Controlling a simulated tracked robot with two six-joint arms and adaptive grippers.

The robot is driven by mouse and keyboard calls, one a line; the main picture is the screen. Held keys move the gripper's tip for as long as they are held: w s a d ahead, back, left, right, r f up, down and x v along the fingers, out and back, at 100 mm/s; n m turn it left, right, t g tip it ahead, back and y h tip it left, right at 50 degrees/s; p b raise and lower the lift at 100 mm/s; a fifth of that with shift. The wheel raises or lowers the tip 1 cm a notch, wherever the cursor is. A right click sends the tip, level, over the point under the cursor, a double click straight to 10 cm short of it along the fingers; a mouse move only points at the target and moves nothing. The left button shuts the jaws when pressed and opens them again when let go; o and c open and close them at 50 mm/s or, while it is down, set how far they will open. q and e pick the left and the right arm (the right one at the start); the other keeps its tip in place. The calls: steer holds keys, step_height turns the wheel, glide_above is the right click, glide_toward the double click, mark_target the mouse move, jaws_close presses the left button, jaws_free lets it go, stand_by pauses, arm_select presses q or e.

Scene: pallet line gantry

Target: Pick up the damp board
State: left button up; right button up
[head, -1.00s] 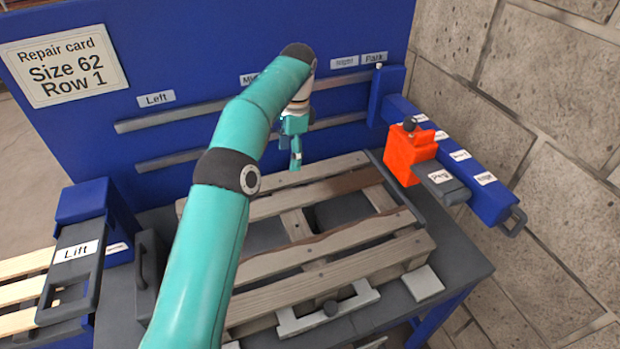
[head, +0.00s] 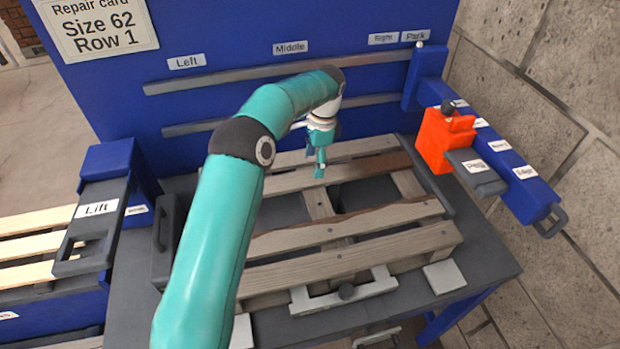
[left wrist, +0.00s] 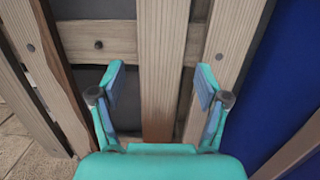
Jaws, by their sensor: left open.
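A weathered grey-brown pallet lies on the table. Its second board from the back (head: 285,183) has a darker brown stretch towards the right end, which may be the damp. In the left wrist view a board (left wrist: 163,60) runs up the middle, browner at its lower end. My left gripper (head: 319,168) is over the back boards of the pallet. In the left wrist view its open, empty fingers (left wrist: 160,88) stand to either side of that middle board. Whether they touch it, I cannot tell. My right gripper is not in view.
A blue back panel (head: 110,85) with grey rails stands behind the pallet. An orange block (head: 437,140) with a "Peg" label is at the right on a blue arm. A "Lift" unit (head: 97,210) and paler boards are at the left. A grey clamp bar (head: 345,292) is at the front.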

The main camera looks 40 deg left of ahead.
mark_target(311, 176)
arm_select(q)
steer(key=f, duration=0.1)
steer(key=f+p, duration=0.1)
steer(key=f, duration=0.3)
steer(key=shift+s+a, duration=0.15)
steer(key=shift+a, duration=0.15)
steer(key=shift+c, duration=0.3)
steer(key=shift+r, duration=0.1)
steer(key=c, duration=1.1)
